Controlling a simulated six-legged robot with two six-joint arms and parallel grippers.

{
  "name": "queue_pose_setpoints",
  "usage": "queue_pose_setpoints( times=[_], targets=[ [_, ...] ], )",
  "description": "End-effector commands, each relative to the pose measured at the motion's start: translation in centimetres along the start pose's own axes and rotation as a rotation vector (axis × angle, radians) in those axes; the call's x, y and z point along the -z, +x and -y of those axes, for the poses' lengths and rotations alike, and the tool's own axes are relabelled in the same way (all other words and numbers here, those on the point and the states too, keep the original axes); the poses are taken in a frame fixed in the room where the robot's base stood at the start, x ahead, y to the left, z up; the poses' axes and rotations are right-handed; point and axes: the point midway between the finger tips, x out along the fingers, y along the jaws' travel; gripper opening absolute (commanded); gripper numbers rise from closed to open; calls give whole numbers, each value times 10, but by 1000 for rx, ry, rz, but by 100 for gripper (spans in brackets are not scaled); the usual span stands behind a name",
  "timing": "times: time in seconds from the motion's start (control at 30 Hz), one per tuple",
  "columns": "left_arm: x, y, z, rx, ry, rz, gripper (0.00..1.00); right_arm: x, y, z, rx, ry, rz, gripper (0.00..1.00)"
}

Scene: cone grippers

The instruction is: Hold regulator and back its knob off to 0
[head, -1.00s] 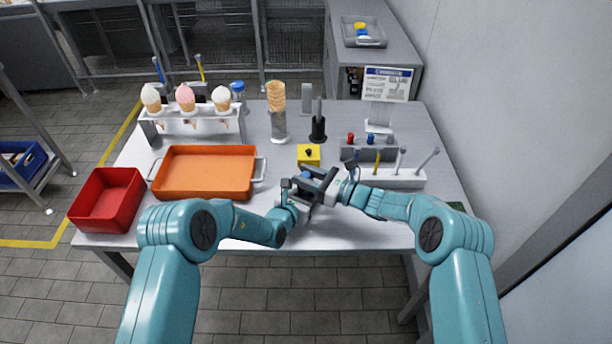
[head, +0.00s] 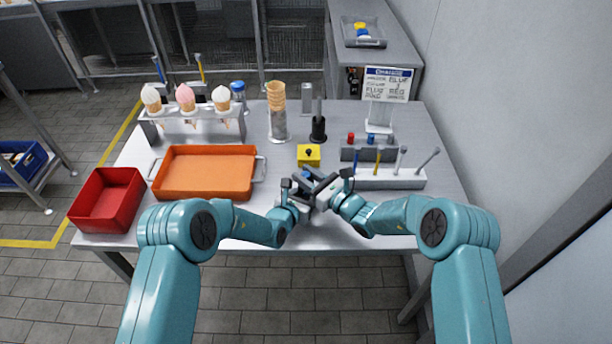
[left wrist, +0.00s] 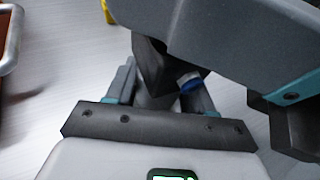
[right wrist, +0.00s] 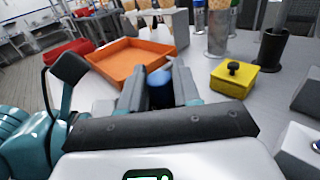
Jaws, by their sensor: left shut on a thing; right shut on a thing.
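The regulator is a small grey body (left wrist: 155,98) between the fingers of my left gripper (left wrist: 158,88), mostly hidden. Its blue knob (right wrist: 160,88) shows between the fingers of my right gripper (right wrist: 161,90), which is shut on it. The knob also shows as a blue spot in the left wrist view (left wrist: 190,81), partly covered by the right gripper. In the head view, my left gripper (head: 300,198) and right gripper (head: 322,186) meet above the front middle of the table. The knob's scale or reading cannot be seen.
A yellow block with a black knob (head: 309,156) stands just behind the grippers. An orange tray (head: 205,195) and red bin (head: 106,199) lie left. A white tool rack (head: 390,180) stands right, with a sign (head: 388,84) behind. The front right tabletop is clear.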

Motion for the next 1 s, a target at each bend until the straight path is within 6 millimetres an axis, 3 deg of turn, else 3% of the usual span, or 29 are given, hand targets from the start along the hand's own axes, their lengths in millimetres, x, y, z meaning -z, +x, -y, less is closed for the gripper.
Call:
queue_pose_setpoints(
  times=[0.03,0.07,0.1,0.47,0.8,1.0],
  targets=[
    [0,0,0,0,1,-1,14,-1,0,0,-2,-1,1,2],
    [0,0,0,0,1,-1,14,-1,0,0,-2,-1,1,42],
    [0,0,0,0,1,0,14,-1,0,0,-2,-1,1,52],
    [0,0,0,-1,1,1,14,0,-6,0,-1,1,-1,52],
    [-1,0,0,-1,1,1,14,0,-77,2,2,2,-1,52],
    [-1,0,0,-1,1,1,14,0,-110,1,1,1,0,52]
  ],
)
